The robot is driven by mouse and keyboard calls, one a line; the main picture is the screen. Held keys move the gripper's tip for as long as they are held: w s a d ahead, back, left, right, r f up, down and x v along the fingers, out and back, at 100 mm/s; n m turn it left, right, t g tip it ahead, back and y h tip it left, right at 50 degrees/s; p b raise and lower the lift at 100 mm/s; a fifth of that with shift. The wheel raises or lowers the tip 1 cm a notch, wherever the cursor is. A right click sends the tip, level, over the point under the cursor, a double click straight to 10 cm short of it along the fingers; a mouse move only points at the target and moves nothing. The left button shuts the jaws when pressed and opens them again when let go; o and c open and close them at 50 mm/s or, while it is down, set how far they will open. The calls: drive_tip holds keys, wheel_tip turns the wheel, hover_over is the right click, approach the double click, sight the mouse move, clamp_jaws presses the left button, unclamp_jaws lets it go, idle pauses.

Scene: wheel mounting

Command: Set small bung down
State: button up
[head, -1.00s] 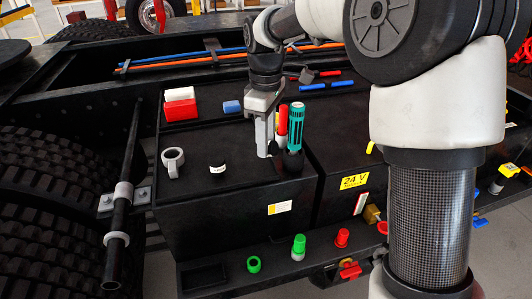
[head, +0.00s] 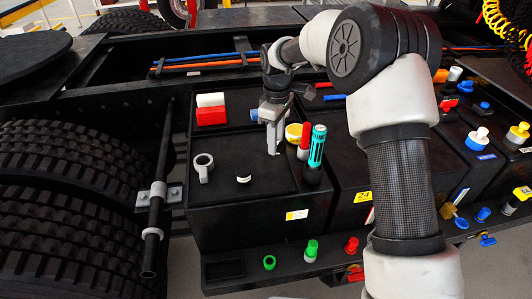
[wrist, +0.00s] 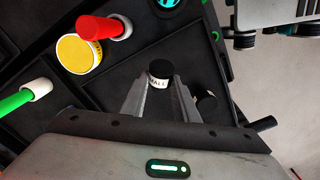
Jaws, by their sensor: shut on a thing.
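The small bung (wrist: 159,74) has a black top and a white band with partly visible lettering. It sits between the fingertips of my gripper (wrist: 158,88) in the wrist view, and my gripper is shut on it. In the head view my gripper (head: 273,148) points down over the black box top (head: 222,205), left of the teal cylinder. The held bung is not clearly visible there. A second black bung with a white band (head: 243,178) stands on the box top, apart from my gripper. A black piece with a pale label (wrist: 206,102) is just right of the fingers in the wrist view.
A teal cylinder (head: 317,146), a red-topped piece (head: 303,140) and a yellow round piece (head: 294,132) stand close to my gripper's right. A grey ring-ended piece (head: 203,166) lies at left. Red and white blocks (head: 211,110) lie behind. The box's front left is clear.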

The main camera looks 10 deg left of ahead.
drive_tip(key=shift+f, duration=2.7)
drive_tip(key=shift+f, duration=0.2)
drive_tip(key=o, duration=1.1)
drive_tip(key=shift+r, duration=0.1)
